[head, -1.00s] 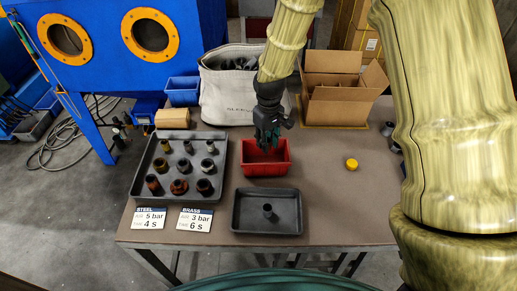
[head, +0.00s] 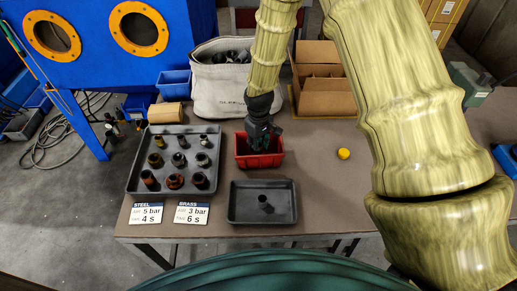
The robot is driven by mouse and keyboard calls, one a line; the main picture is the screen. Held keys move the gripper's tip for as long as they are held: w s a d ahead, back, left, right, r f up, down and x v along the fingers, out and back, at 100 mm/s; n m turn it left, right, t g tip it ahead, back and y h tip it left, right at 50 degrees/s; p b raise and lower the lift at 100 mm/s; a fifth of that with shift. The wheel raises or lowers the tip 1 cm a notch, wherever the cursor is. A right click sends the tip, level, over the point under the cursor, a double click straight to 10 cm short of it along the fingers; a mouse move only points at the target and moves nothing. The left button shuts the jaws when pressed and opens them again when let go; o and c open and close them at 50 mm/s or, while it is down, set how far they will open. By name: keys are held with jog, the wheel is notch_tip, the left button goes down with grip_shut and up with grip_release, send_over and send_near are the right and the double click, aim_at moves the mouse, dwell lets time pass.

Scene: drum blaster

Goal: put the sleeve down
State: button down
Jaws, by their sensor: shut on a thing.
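My gripper (head: 260,147) points down over the red bin (head: 259,162), its tips at or just inside the bin's opening. It is shut on a sleeve, which is too small and dark to make out between the fingers. A canvas bag (head: 219,101) with lettering on its front stands behind, with dark pieces in its mouth. A dark fitting (head: 264,203) stands in the small black tray (head: 243,213) in front of the red bin. Whether the gripper touches the bin's floor is hidden.
A grey tray (head: 134,168) at the left holds several fittings. Two cards, one marked STEEL (head: 146,213) and one BRASS (head: 193,213), lie before it. A yellow cap (head: 343,153) lies right of the bin on clear table. A cardboard box (head: 323,92) stands behind.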

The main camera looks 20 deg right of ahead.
jog(key=shift+f, duration=1.15)
jog(key=shift+f, duration=0.3)
jog(key=c, duration=1.2)
grip_release()
jog(key=shift+o, duration=0.2)
jog(key=shift+r+b, duration=1.35)
jog(key=shift+r, duration=5)
